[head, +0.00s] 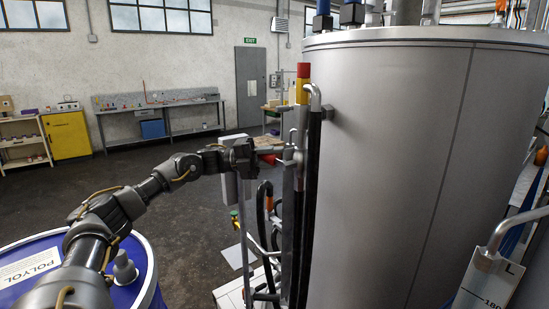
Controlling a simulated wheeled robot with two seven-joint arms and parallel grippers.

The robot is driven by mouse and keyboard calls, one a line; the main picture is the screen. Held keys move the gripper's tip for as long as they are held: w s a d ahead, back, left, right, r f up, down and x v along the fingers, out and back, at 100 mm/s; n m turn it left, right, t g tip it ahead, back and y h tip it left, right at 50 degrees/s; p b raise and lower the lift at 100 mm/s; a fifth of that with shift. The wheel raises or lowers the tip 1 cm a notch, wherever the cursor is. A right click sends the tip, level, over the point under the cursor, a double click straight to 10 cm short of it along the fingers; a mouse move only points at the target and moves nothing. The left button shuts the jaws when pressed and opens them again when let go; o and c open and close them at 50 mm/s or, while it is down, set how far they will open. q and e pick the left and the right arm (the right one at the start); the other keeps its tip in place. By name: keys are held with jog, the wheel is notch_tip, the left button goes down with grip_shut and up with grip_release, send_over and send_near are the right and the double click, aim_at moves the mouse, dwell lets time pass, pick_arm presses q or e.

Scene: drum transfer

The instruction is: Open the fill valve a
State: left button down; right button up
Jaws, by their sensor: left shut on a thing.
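My left arm reaches in from the left, and its gripper (284,150) is beside the vertical pipework at the left of the big grey tank (400,170). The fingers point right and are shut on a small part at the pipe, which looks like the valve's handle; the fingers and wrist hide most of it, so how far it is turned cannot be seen. A pipe with a red and yellow band (303,84) rises just above and right of the gripper. No label "a" is readable. My right gripper is not in view.
A blue drum marked POLYOL (145,255) stands at the lower left, under my left arm. Hoses and metal tubes (267,215) hang below the gripper. A plate with a scale (487,285) is at the lower right. The floor (195,205) between drum and pipework is open.

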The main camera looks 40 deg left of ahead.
pick_arm(q)
jog(key=shift+r+p, duration=0.3)
jog(key=shift+p, duration=0.2)
jog(key=r+m+y+p, duration=0.1)
jog(key=p, duration=0.3)
jog(key=r+m+g+y+p, duration=0.1)
jog(key=m+y+p, duration=0.1)
jog(key=p, duration=0.3)
jog(key=shift+s+d+r+g, duration=0.1)
jog(key=shift+d+r+g, duration=0.2)
jog(key=shift+r, duration=0.1)
jog(key=shift+d+r+m+y+p, duration=0.2)
jog(key=shift+m+y+p, duration=0.45)
jog(key=shift+p, duration=0.3)
jog(key=shift+s+d+y+p, duration=0.1)
jog(key=shift+y+p, duration=0.15)
jog(key=shift+p, duration=0.1)
jog(key=c, duration=1.1)
grip_release()
